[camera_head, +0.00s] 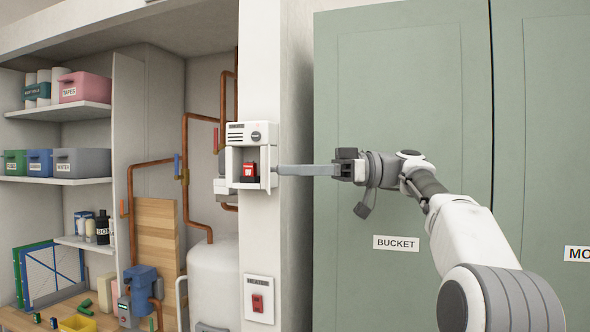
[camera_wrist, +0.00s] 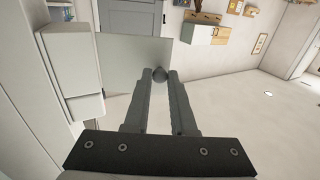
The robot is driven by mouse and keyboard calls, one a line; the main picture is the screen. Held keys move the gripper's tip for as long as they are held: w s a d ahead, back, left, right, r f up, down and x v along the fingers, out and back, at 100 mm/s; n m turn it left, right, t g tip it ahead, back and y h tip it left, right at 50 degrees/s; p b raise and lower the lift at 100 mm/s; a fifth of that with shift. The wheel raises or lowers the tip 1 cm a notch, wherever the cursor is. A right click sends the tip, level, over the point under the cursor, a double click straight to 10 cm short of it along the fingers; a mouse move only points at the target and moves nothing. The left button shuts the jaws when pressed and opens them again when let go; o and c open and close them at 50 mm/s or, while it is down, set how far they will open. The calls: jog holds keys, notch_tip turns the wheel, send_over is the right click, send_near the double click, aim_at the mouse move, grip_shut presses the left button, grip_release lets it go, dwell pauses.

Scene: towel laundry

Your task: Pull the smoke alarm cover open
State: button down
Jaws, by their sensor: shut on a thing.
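In the wrist view a pale cover panel (camera_wrist: 118,62) stands out from the white box (camera_wrist: 72,58), swung open. My gripper (camera_head: 277,170) reaches in from the right with its long grey fingers level. In the wrist view its fingertips (camera_wrist: 159,76) are closed on a small dark knob (camera_wrist: 160,72) at the cover's outer side.
A white heater switch plate (camera_head: 259,298) is lower on the pillar. The green bucket cabinet (camera_head: 400,90) stands behind my arm at the right. Shelves with bins (camera_head: 83,87), copper pipes (camera_head: 185,195) and a white tank (camera_head: 214,275) fill the left. Open floor (camera_wrist: 225,105) shows beyond my fingers.

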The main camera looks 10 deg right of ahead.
dwell(0.3)
jog(key=c, duration=0.8)
grip_release()
jog(key=shift+o, duration=0.2)
jog(key=shift+d, duration=0.1)
jog(key=d+p, duration=0.1)
jog(key=d, duration=0.6)
jog(key=shift+d, duration=0.15)
